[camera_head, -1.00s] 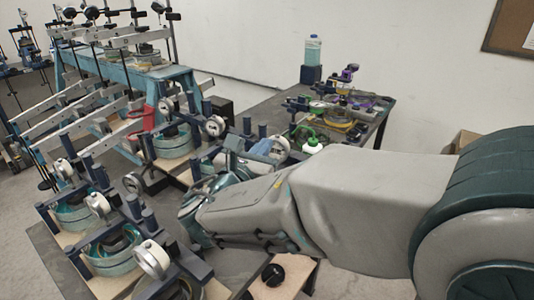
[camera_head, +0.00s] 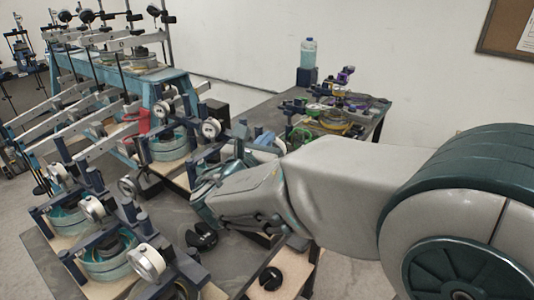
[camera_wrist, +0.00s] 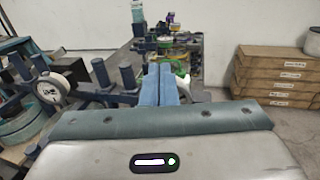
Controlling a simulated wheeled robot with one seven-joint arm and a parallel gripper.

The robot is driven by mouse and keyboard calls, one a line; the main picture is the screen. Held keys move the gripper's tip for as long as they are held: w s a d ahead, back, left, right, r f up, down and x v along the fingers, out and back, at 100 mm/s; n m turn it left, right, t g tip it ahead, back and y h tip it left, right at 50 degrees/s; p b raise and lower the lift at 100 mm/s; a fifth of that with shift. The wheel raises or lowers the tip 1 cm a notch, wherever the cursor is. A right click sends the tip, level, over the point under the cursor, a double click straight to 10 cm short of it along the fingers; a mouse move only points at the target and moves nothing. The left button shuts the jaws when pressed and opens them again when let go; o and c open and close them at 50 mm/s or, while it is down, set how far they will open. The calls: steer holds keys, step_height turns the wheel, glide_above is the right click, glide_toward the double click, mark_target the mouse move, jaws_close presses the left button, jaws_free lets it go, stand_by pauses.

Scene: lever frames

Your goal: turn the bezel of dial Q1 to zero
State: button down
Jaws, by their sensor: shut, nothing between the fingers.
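Several dials with pale round bezels stand on the rigs of the bench; no label is legible, so I cannot tell which is Q1. In the head view one dial (camera_head: 148,262) is at the front, with others (camera_head: 91,208) (camera_head: 127,187) behind it and another (camera_head: 211,128) farther back. In the wrist view a dial (camera_wrist: 52,87) is left of my gripper (camera_wrist: 162,84). My gripper's blue fingers are together and empty, pointing forward, apart from that dial. In the head view my forearm and wrist hide part of the rigs.
Dark posts (camera_wrist: 128,76) stand between that dial and my fingers. A black slotted weight (camera_head: 201,237) and another (camera_head: 270,278) lie near the front rigs. A back table (camera_head: 270,112) carries a bottle (camera_head: 308,52) and small rigs. Stacked boxes (camera_wrist: 270,75) stand right.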

steer(key=shift+d+f, duration=0.2)
steer(key=shift+f, duration=0.15)
stand_by(0.6)
steer(key=shift+r, duration=0.1)
steer(key=v, duration=0.6)
steer(key=shift+r+p, duration=0.4)
